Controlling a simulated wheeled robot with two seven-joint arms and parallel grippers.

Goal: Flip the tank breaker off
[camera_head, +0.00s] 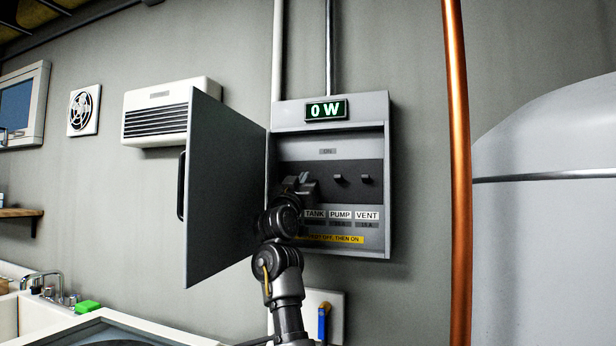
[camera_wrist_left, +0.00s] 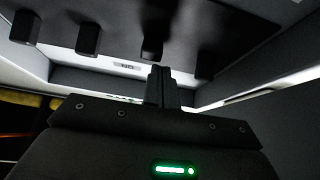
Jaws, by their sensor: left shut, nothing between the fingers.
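The grey breaker box (camera_head: 383,105) hangs on the wall with its door (camera_head: 225,190) swung open to the left. Its display (camera_head: 326,110) reads 0 W. The TANK label (camera_head: 315,215) shows, but my left gripper (camera_head: 304,179) covers the tank breaker in the head view. In the left wrist view the tank breaker (camera_wrist_left: 152,48) appears as a dark lever just beyond my shut, empty fingertips (camera_wrist_left: 160,78). Contact between them is unclear, and so is the lever's position. The right gripper is not in view.
The pump breaker (camera_head: 340,178) and vent breaker (camera_head: 365,179) stand close to the right. A yellow strip (camera_head: 350,239) below the labels is partly hidden by my arm. A copper pipe (camera_head: 458,170) and a pale tank (camera_head: 550,240) are farther right.

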